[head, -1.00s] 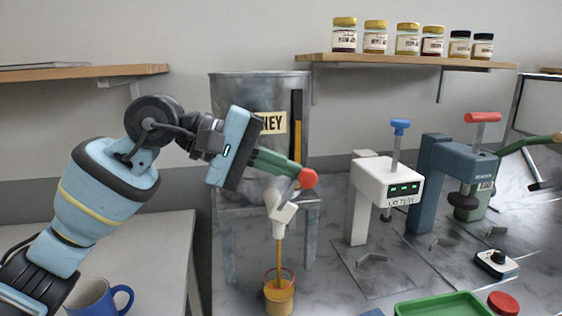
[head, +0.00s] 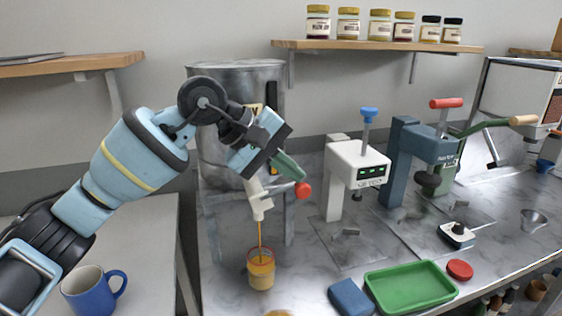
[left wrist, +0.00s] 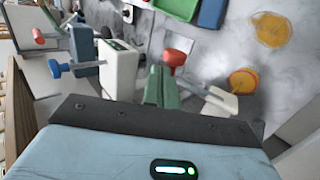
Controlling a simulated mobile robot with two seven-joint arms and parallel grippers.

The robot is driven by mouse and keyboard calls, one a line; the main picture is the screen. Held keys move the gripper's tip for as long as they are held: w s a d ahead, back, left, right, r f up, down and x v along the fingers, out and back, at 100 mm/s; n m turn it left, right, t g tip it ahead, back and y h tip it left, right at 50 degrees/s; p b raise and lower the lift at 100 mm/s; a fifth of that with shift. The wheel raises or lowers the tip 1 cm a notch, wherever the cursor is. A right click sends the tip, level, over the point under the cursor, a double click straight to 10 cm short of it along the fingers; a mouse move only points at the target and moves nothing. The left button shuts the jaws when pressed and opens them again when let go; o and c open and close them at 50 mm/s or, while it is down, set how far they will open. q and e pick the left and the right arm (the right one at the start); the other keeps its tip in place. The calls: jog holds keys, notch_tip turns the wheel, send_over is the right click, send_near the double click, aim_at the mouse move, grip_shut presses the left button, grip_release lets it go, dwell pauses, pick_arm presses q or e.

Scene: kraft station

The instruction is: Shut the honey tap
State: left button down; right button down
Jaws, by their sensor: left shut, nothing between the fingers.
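The honey tap (head: 259,200) is a white spout on the grey metal honey tank (head: 215,115); its lever ends in a red knob (head: 303,190). The lever points right, close to level. A thin amber stream runs from the spout into a honey jar (head: 261,270) below. My left gripper (head: 300,176) is shut and empty, its green fingers just above the knob; I cannot tell if they touch. In the left wrist view, the fingers (left wrist: 158,88) are beside the knob (left wrist: 175,57), with the tap (left wrist: 215,103) and jar (left wrist: 242,81) to the right. My right gripper is out of view.
A white press (head: 357,165) and a blue press (head: 405,150) stand right of the tap. A green tray (head: 410,288), a blue block (head: 350,298) and a red lid (head: 459,270) lie in front. A blue mug (head: 94,292) stands at the lower left.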

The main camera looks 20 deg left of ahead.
pick_arm(q)
jog(key=shift+x, duration=1.1)
jog(key=shift+a+f+b, duration=0.15)
jog(key=shift+f+b, duration=0.05)
jog(key=shift+b, duration=0.1)
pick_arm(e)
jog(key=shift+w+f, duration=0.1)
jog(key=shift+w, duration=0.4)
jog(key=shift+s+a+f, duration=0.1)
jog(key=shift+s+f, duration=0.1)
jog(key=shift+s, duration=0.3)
